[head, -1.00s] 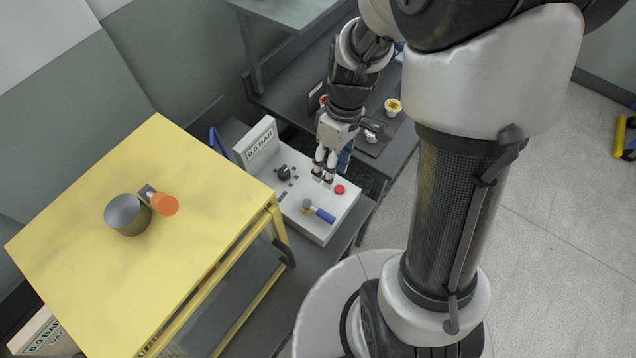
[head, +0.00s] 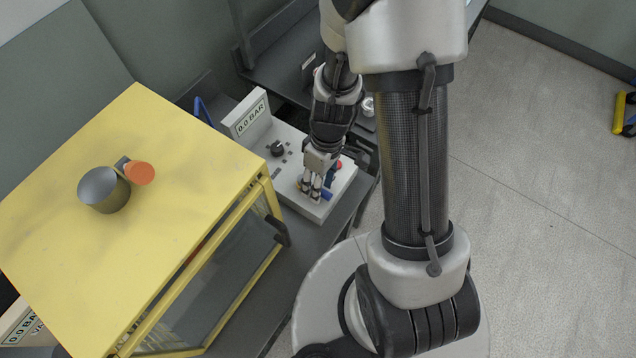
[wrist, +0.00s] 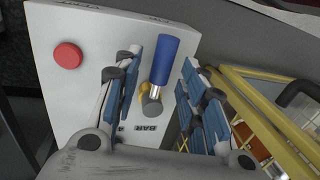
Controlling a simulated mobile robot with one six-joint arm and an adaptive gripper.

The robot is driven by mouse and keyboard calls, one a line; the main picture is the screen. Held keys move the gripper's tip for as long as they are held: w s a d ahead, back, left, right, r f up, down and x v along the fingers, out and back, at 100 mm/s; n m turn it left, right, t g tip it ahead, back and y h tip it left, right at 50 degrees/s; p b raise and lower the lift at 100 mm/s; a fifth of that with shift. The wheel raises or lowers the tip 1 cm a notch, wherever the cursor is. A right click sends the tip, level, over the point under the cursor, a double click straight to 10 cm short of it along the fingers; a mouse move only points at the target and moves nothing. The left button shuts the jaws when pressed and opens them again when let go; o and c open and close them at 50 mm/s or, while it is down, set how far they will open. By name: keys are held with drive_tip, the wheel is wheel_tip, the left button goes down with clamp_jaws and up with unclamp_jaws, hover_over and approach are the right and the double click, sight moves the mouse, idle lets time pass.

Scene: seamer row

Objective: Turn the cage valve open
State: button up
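A valve lever with a blue handle (wrist: 165,58) and a metal stem is mounted on the top of a white control box (head: 285,186). In the wrist view the blue handle lies between my two blue-padded fingers, with a visible gap on each side. My gripper (wrist: 162,75) is open and empty around or just above it; I cannot tell the exact height. In the head view my gripper (head: 312,194) is over the lever and hides most of it; only a bit of blue handle (head: 327,195) shows.
A red button (wrist: 68,55) and a black knob (head: 276,148) are on the same box. Its display (head: 250,117) reads 0.0 BAR. A yellow cage (head: 130,240) stands at the left, with a grey cylinder (head: 103,190) and an orange cap (head: 139,173) on top.

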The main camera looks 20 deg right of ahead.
drive_tip(key=shift+c, duration=0.4)
clamp_jaws()
idle(0.4)
